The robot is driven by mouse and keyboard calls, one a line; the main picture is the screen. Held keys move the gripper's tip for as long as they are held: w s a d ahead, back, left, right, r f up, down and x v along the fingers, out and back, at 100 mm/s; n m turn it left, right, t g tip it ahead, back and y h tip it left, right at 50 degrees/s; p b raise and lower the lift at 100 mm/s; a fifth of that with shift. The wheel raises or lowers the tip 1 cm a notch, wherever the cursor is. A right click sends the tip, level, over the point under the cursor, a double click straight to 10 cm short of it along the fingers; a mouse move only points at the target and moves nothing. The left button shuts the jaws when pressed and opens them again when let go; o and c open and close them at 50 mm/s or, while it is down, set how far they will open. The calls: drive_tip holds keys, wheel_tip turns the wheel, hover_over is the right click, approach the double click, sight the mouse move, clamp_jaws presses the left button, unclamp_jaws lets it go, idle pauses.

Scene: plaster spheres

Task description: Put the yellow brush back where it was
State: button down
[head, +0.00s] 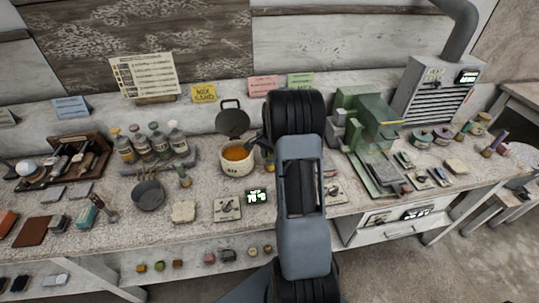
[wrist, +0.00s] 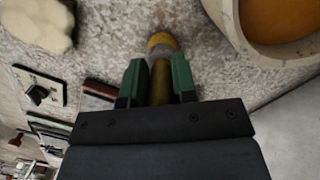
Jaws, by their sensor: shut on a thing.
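My gripper (wrist: 157,72) shows in the wrist view with its two green fingers closed on a slim brass-coloured handle. This looks like the yellow brush (wrist: 160,42), with a grey section and a yellow end pointing away from the gripper. The speckled worktop lies behind it; whether the yellow end touches the worktop I cannot tell. A pale pot of orange liquid (wrist: 228,20) is close to the right of the brush. In the head view, my arm hides most of the gripper and the brush, just right of the same pot (head: 238,170).
A dark pan (head: 148,196), a pale lump (head: 184,212) and a switch plate (head: 227,209) are left of my arm. A green machine (head: 365,120) stands to the right. Several bottles (head: 160,145) stand at the back left. Small items crowd the worktop, with narrow bare gaps.

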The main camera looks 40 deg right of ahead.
drive_tip(key=shift+f, duration=0.15)
drive_tip(key=c, duration=0.9)
unclamp_jaws()
drive_tip(key=r, duration=0.8)
drive_tip(key=d+r, duration=0.1)
drive_tip(key=r, duration=0.3)
drive_tip(key=shift+w+d+b, duration=0.1)
drive_tip(key=shift+w+b, duration=0.1)
drive_tip(key=shift+b, duration=0.15)
drive_tip(key=s+a+r+n+t+h, duration=0.1)
drive_tip(key=s+a+r+n, duration=0.1)
drive_tip(key=s+a+n, duration=0.3)
drive_tip(key=s+a+r+n+t, duration=0.1)
drive_tip(key=s+a+r+n, duration=0.1)
drive_tip(key=a, duration=0.6)
drive_tip(key=s+a+r+n+t+h, duration=0.1)
drive_tip(key=s+a+r+n, duration=0.25)
drive_tip(key=a, duration=0.25)
drive_tip(key=shift+s+a+f+n+t+y, duration=0.1)
drive_tip(key=shift+s+a+f+n+t, duration=0.15)
drive_tip(key=shift+s+a+f+n, duration=0.75)
drive_tip(key=shift+s+a+f+n+t+y, duration=0.1)
drive_tip(key=shift+s+a+n+t, duration=0.35)
drive_tip(key=shift+s, duration=1.1)
drive_tip(key=shift+s+a+f+n+t+y, duration=0.1)
drive_tip(key=shift+s+a+f+n, duration=0.4)
drive_tip(key=shift+s+a+n, duration=0.55)
